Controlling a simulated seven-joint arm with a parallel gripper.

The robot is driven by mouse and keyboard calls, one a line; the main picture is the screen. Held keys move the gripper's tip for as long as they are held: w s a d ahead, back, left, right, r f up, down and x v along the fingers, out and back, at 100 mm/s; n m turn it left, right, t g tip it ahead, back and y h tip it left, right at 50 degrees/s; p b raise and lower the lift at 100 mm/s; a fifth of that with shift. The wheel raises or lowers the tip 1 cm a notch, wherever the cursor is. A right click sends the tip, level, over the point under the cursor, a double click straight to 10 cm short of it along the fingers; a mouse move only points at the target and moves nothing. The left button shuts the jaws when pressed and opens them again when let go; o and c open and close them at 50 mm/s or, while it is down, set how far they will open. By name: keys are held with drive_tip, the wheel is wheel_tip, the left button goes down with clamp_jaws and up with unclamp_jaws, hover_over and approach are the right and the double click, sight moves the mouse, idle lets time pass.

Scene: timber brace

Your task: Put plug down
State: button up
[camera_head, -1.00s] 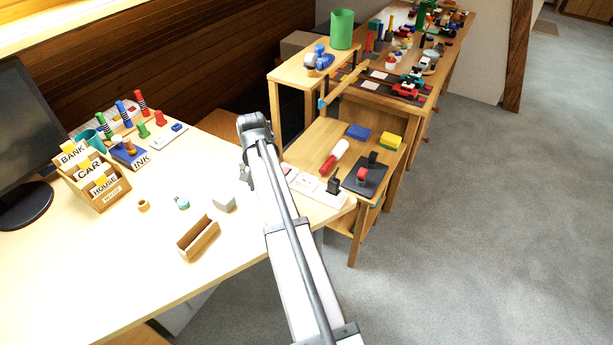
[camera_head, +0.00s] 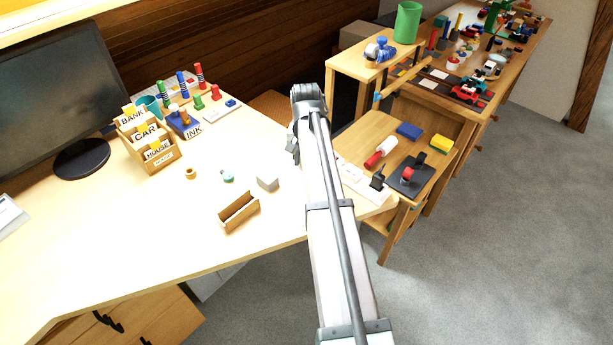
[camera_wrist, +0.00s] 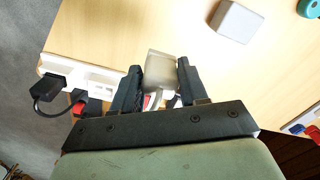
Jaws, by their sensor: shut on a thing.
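My gripper (camera_wrist: 159,84) is shut on a pale grey, box-shaped plug (camera_wrist: 160,66), which sits between the two dark fingertips in the wrist view. In the head view, my gripper (camera_head: 294,146) is over the right part of the pale desk, and its fingertips and the plug cannot be made out behind my arm. The wrist view does not clearly show whether the plug touches the desk. A white power strip (camera_wrist: 105,82) lies along the desk edge, beside my gripper. A black plug (camera_wrist: 52,87) with a cable sits at its end.
A grey block (camera_head: 267,183) and a small teal item (camera_head: 228,176) lie on the desk left of my gripper. A wooden tray (camera_head: 239,213) lies nearer. A low side table (camera_head: 352,143) stands right. Bare desk (camera_head: 120,225) lies at the left front.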

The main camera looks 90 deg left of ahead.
drive_tip(key=shift+f, duration=3.35)
drive_tip(key=shift+f, duration=0.35)
drive_tip(key=o, duration=1.2)
wheel_tip(320, 180, up, 13)
drive_tip(key=shift+f, duration=0.1)
drive_tip(key=shift+w, duration=0.1)
